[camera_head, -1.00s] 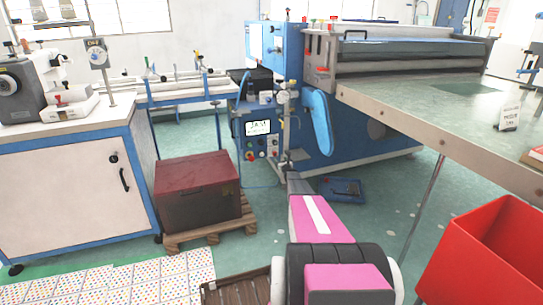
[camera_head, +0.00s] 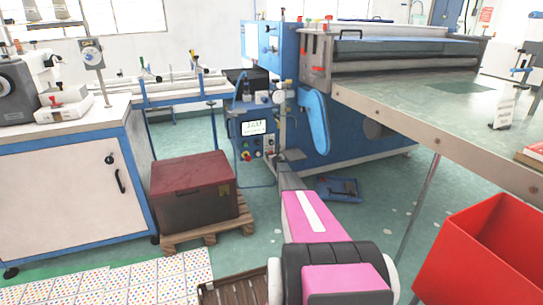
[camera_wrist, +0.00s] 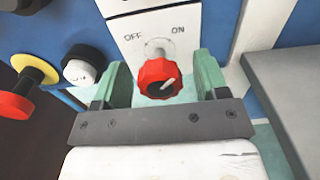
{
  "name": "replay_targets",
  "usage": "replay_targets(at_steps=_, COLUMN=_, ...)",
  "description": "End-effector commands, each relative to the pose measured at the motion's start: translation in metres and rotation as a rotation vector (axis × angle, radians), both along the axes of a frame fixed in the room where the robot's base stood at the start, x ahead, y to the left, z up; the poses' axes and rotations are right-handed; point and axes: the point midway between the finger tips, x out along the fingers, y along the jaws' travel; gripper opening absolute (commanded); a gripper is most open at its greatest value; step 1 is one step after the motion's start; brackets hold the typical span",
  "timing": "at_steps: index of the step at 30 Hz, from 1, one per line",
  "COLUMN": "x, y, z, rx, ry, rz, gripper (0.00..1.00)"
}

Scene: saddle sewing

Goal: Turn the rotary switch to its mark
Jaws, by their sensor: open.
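The rotary switch is a red ridged knob (camera_wrist: 159,78) with a white line on its face, on a white plate (camera_wrist: 157,32) marked OFF at left and ON at right. The white line slants up toward the right, on the ON side. My gripper (camera_wrist: 162,76) is open. Its two green fingers stand to the left and right of the knob, with a visible gap on each side. In the head view my gripper (camera_head: 288,157) is at the right edge of the blue control panel (camera_head: 252,138), and the knob is too small to make out there.
In the wrist view a red and yellow button (camera_wrist: 24,88) and a black and white knob (camera_wrist: 85,68) sit left of the switch. A grey block (camera_wrist: 285,95) is close on the right. A brown box (camera_head: 195,190) stands on a pallet.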

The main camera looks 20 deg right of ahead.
Motion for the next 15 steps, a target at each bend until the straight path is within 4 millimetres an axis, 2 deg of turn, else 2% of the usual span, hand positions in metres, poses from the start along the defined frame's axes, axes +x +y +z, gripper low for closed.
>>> replay_targets(at_steps=2, x=-0.0003, y=0.0000, z=0.0000, rx=0.000, ry=0.000, rz=0.000, gripper=0.67)
replay_targets(at_steps=6, x=-0.0004, y=0.0000, z=-0.0001, rx=0.000, ry=0.000, rz=0.000, gripper=0.21)
replay_targets(at_steps=7, x=-0.0004, y=0.0000, z=-0.0001, rx=0.000, ry=0.000, rz=0.000, gripper=0.17)
replay_targets(at_steps=15, x=-0.0006, y=0.0000, z=-0.0002, rx=-0.015, ry=-0.001, rz=0.000, gripper=0.18)
